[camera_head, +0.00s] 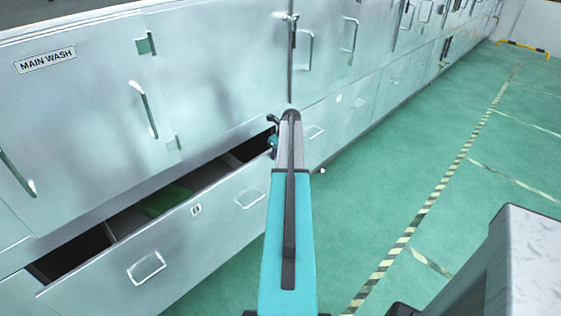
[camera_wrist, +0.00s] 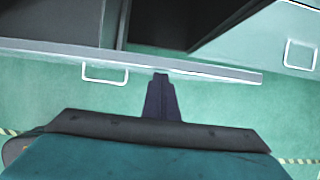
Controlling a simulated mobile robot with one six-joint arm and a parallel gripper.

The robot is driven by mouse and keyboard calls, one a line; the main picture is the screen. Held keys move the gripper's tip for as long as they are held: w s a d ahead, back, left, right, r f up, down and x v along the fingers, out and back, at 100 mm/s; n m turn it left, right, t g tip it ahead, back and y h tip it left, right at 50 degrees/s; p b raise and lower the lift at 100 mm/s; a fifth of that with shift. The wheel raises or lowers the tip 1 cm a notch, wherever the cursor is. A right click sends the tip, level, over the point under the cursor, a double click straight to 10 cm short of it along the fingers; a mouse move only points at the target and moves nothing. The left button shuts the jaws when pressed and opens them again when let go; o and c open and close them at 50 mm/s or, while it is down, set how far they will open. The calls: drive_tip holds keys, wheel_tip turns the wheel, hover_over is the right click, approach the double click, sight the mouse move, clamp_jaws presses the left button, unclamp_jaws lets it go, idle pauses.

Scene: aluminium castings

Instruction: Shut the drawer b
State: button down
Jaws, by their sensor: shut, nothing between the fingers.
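The drawer (camera_head: 190,235) is a long pale metal drawer, pulled out of the lower cabinet row at the left of the head view. In the head view my arm mostly hides the gripper.
Inside the drawer are dark compartments and a green item (camera_head: 165,200). A closed neighbouring drawer with a handle (camera_head: 314,132) lies to the right. The green floor (camera_head: 380,190) right of my arm is clear, with a striped line.

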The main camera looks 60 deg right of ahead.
drive_tip(key=w+d, duration=0.2)
drive_tip(key=w, duration=0.7)
drive_tip(key=shift+w+d+p, duration=0.25)
drive_tip(key=shift+w+p, duration=0.1)
drive_tip(key=shift+w, duration=0.05)
drive_tip(key=shift+s+a, duration=0.1)
drive_tip(key=s+r, duration=0.2)
drive_tip(key=s+a+r, duration=0.1)
drive_tip(key=s+r, duration=0.1)
drive_tip(key=r, duration=0.1)
drive_tip(key=s+r+b, duration=0.1)
drive_tip(key=s+r, duration=0.2)
drive_tip(key=shift+a, duration=0.25)
drive_tip(key=shift+s+r, duration=0.25)
drive_tip(key=shift+r, duration=0.4)
